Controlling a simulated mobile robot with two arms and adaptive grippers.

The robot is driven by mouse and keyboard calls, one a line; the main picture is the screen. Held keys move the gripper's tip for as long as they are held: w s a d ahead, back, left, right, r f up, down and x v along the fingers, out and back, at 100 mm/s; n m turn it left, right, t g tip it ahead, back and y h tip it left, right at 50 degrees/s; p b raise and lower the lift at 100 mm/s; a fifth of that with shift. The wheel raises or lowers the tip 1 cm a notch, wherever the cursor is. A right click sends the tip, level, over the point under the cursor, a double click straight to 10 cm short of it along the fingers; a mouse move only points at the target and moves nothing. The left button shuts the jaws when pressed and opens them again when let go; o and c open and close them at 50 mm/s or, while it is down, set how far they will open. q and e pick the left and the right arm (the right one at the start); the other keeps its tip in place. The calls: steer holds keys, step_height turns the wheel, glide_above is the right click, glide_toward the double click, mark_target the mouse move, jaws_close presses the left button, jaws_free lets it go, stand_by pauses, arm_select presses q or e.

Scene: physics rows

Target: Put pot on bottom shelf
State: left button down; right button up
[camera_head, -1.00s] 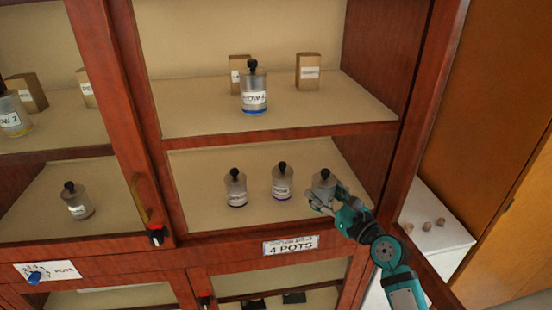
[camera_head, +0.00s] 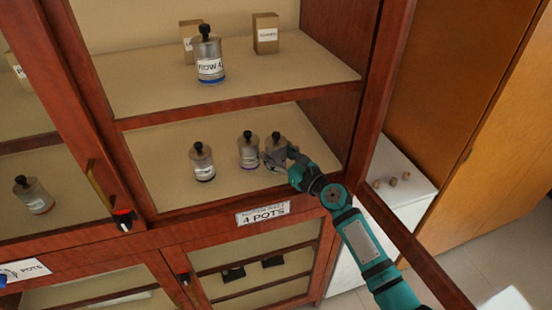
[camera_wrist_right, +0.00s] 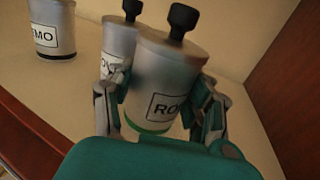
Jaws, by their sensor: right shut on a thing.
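My right gripper (camera_head: 277,160) is shut on a grey pot with a black knob (camera_head: 276,140), and the pot is partly hidden by the fingers. In the right wrist view the held pot (camera_wrist_right: 165,75) is upright, with a green band at its base and a label partly visible. The pot is over the lower shelf (camera_head: 230,190); I cannot tell whether it rests on it. Two similar pots stand to its left: a near one (camera_head: 248,152) and a farther one (camera_head: 202,163). A sign reading "4 POTS" (camera_head: 263,213) is on the frame below. My left gripper is not in view.
The upper shelf (camera_head: 150,95) holds a pot with a blue base (camera_head: 209,60) and small boxes (camera_head: 265,35). Another pot (camera_head: 35,195) stands in the left compartment. The red-brown cabinet upright (camera_head: 372,85) is close on the right. The shelf's front left is clear.

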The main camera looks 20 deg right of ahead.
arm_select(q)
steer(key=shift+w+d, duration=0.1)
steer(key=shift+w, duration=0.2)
arm_select(e)
steer(key=shift+f, duration=0.1)
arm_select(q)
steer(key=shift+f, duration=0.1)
arm_select(e)
steer(key=shift+f, duration=0.2)
steer(key=o, duration=1.4)
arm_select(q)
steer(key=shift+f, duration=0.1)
arm_select(e)
steer(key=shift+o, duration=0.2)
steer(key=shift+r, duration=0.15)
arm_select(q)
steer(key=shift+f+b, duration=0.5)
steer(key=shift+b, duration=0.05)
arm_select(e)
steer(key=v, duration=1.2)
